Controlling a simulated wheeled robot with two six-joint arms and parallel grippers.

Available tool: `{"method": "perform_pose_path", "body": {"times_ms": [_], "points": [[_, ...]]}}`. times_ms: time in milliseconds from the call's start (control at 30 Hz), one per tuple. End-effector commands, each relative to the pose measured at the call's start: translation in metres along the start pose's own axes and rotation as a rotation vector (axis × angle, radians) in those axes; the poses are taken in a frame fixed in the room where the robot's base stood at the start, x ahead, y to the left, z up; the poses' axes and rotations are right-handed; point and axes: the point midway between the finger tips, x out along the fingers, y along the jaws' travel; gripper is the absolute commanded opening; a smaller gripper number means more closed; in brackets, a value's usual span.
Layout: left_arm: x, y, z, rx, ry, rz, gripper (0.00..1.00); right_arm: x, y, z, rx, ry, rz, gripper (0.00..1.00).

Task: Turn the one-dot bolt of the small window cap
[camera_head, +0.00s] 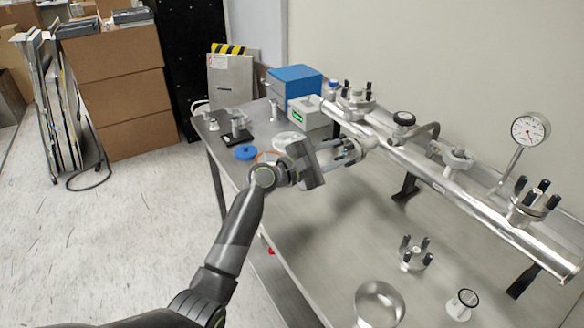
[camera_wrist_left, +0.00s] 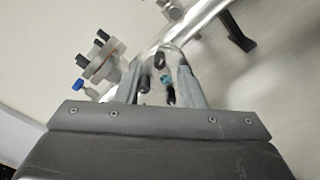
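A cap with black-handled bolts sits on the side port of the silver tube (camera_head: 456,195), facing my left gripper. In the left wrist view this cap (camera_wrist_left: 152,76) shows several black bolt ends around a small bluish centre. I cannot make out dot marks on the bolts. My left gripper (camera_head: 338,152) is right in front of the cap and partly hides it in the head view. Its two grey fingers (camera_wrist_left: 160,80) stand apart, one on each side of the bolts. I cannot tell whether they touch anything. My right gripper is not in view.
The metal table (camera_head: 330,225) carries the tube on black stands. A round gauge (camera_head: 529,129) rises at the right. A loose bolted cap (camera_head: 414,252), a metal ring (camera_head: 379,305) and a small fitting (camera_head: 462,304) lie in front. A blue box (camera_head: 295,80) stands behind.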

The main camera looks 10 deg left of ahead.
Motion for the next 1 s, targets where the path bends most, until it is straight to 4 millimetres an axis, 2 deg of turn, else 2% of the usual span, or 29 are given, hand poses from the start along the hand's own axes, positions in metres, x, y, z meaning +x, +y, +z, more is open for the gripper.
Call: {"method": "perform_pose_path", "body": {"times_ms": [33, 400, 600, 800, 1000], "points": [[-0.012, 0.0, -0.001, 0.003, 0.003, 0.001, 0.35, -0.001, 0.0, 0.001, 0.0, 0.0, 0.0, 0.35], [-0.094, -0.001, -0.002, 0.003, 0.004, -0.002, 0.35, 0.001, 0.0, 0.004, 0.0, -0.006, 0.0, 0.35], [-0.129, -0.001, -0.002, 0.001, 0.003, -0.001, 0.35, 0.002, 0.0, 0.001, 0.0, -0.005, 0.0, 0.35], [-0.142, 0.0, -0.001, 0.0, 0.001, -0.001, 0.35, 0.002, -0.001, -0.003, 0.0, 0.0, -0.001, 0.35], [-0.143, 0.0, 0.0, -0.001, 0.001, 0.0, 0.35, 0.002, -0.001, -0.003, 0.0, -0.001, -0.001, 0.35]]}}
